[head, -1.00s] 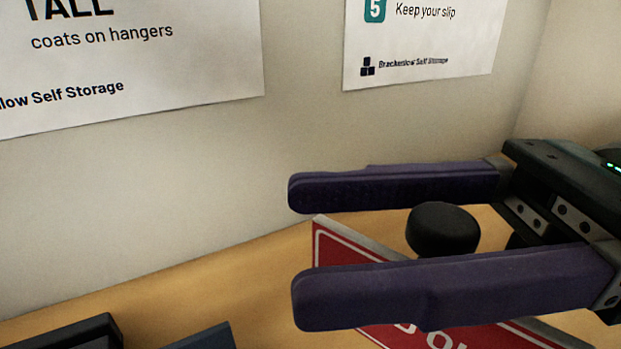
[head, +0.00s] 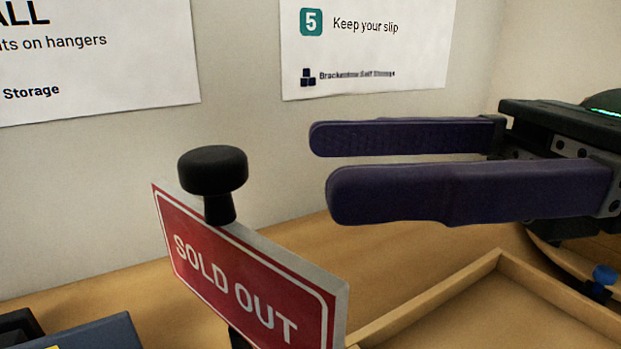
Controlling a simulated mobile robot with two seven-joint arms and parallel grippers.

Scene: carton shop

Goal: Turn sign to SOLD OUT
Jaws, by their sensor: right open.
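The sign (head: 245,278) stands on the wooden counter, its red face with white SOLD OUT lettering turned toward me. A black round knob (head: 212,171) sits on a short stem at its top edge. My right gripper (head: 330,168) comes in from the right with its two purple fingers apart and nothing between them. Its fingertips are to the right of the knob and clear of it. The foot of the sign is cut off by the lower picture edge. My left gripper does not show.
A shallow wooden tray (head: 425,303) lies on the counter at the lower right, under my right gripper. Dark boxes (head: 85,336) stand at the lower left. Two printed notices (head: 365,50) hang on the wall behind.

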